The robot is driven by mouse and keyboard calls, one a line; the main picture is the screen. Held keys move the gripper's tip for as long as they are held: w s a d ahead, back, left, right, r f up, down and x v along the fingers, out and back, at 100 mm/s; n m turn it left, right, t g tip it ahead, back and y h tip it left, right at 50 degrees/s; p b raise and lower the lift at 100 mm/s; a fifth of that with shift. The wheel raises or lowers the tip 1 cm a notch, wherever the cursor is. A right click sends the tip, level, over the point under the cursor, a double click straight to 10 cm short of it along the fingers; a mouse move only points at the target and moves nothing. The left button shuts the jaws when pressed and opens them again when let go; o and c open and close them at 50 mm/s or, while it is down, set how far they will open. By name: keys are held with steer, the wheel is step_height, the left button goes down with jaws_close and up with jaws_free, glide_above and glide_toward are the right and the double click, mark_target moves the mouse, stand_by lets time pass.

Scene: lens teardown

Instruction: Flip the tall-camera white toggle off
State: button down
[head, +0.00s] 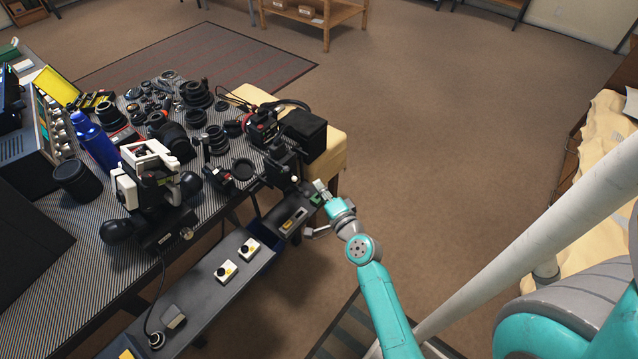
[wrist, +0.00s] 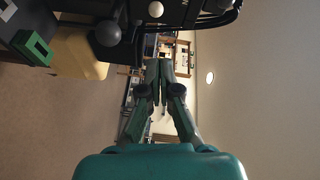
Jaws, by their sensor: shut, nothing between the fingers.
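My gripper (head: 320,188) is shut and empty at the right end of the bench, close to the dark camera equipment (head: 280,162). In the wrist view its fingertips (wrist: 160,66) are together, pointing at the far room. A small white round knob (wrist: 155,10) shows above the fingertips, apart from them, against dark equipment. It may be the white toggle, but I cannot tell its position. A larger dark grey ball (wrist: 108,34) is to its left.
A striped workbench (head: 75,214) holds several lenses, a blue bottle (head: 94,142) and a white-and-black device (head: 150,160). A black cable (wrist: 200,22) loops above my fingers. Open floor lies right.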

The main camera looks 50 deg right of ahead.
steer(key=s+a, duration=0.5)
steer(key=shift+s+r, duration=0.15)
steer(key=shift+s, duration=0.25)
stand_by(0.3)
steer(key=s+a+f+n+g+y, duration=0.1)
steer(key=s+a+n+y, duration=0.1)
steer(key=s+a+n, duration=0.95)
steer(key=s+a+r+n+y, duration=0.2)
steer(key=s+a+r+n, duration=0.2)
steer(key=s, duration=0.4)
steer(key=s+a+r+n+y, duration=0.2)
steer(key=s+a+r+n, duration=0.2)
steer(key=s, duration=0.4)
steer(key=shift+s+a+r, duration=0.2)
steer(key=shift+s+r, duration=0.05)
steer(key=shift+r, duration=0.15)
steer(key=shift+n, duration=0.25)
